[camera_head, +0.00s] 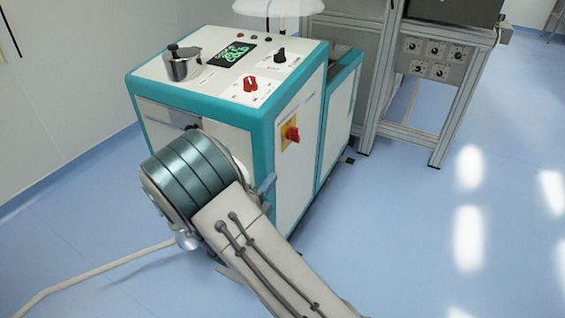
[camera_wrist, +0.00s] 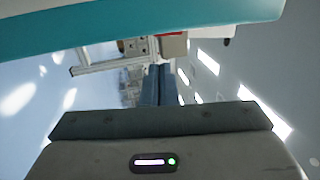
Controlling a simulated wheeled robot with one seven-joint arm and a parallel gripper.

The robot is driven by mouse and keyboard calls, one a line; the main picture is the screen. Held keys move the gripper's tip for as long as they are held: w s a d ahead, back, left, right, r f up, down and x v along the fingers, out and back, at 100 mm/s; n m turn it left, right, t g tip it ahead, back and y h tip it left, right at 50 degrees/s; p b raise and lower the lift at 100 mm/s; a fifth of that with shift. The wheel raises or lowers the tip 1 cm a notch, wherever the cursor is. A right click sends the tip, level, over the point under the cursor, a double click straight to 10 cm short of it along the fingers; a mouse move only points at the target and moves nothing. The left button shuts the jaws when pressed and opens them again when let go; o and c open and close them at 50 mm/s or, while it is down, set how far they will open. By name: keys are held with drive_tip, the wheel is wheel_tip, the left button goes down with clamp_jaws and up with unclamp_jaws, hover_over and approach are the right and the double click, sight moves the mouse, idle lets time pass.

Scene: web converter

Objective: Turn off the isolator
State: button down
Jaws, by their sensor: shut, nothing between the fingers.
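The isolator is a red rotary handle (camera_head: 292,134) on a yellow plate on the right side panel of the white and teal machine (camera_head: 300,185). My gripper (camera_wrist: 158,68) shows in the wrist view with its two dark fingers together and nothing between them. In the wrist view a red part with a pale block (camera_wrist: 173,42) lies just beyond the fingertips, near the teal edge; I cannot tell for sure whether it is the isolator. In the head view my arm mostly hides the gripper, which is below the isolator and apart from it.
The machine's top carries another red knob (camera_head: 250,84), a black knob (camera_head: 279,56), a green display (camera_head: 233,54) and a metal pot (camera_head: 181,65). A metal frame (camera_head: 437,110) with a switch panel stands behind to the right. The blue floor at right is clear.

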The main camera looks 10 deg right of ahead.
sight(297, 140)
drive_tip(key=b+x, duration=0.3)
drive_tip(key=x, duration=0.9)
drive_tip(key=shift+d+f, duration=0.15)
drive_tip(key=shift+w+d+r, duration=0.2)
drive_tip(key=shift+w+d, duration=0.05)
drive_tip(key=shift+w, duration=0.3)
drive_tip(key=shift+a+r, duration=0.1)
drive_tip(key=shift+a, duration=0.05)
